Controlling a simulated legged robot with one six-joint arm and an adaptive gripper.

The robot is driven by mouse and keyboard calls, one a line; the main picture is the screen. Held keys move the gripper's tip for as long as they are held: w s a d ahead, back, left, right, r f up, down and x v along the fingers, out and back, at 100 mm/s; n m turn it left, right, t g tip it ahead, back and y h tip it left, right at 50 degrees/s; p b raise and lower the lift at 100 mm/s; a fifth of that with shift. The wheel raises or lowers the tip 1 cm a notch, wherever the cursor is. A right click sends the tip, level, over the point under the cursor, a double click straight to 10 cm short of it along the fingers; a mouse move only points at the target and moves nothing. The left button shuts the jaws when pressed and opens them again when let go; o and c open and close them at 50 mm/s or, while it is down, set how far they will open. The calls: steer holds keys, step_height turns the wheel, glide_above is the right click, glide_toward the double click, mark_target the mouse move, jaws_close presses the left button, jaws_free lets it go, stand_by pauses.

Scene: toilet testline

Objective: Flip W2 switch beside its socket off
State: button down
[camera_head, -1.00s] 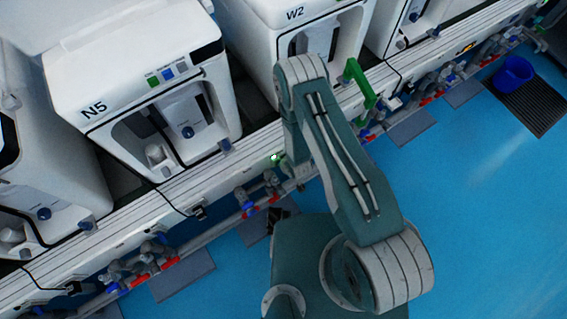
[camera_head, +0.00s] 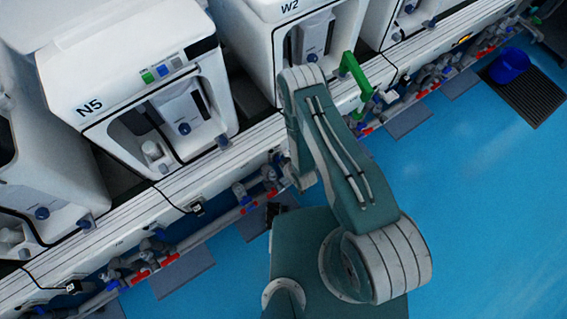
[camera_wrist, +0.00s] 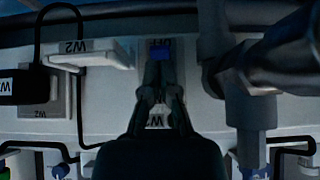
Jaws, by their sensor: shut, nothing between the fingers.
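In the wrist view a W2 switch plate (camera_wrist: 187,97) sits on the white panel, with a blue piece (camera_wrist: 160,52) at its top beside lettering that looks like OFF. My gripper (camera_wrist: 158,66) is shut and empty, its fingertips right at the lower edge of the blue piece; whether they touch it I cannot tell. The fingers hide the middle of the plate. The W2 socket (camera_wrist: 40,112) is to the left, with a black W2 plug (camera_wrist: 18,87) and cable at it. In the head view my arm hides the gripper and switch.
Grey pipes (camera_wrist: 245,110) stand close on the right of the gripper in the wrist view. A white W2-labelled box (camera_wrist: 92,53) juts out at left. In the head view, toilet unit W2 (camera_head: 262,40) is behind my arm and a green bracket (camera_head: 356,76) is right of it.

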steer(key=shift+a, duration=0.1)
steer(key=shift+w+a+r, duration=0.35)
steer(key=shift+w+r, duration=0.05)
steer(key=shift+w, duration=0.15)
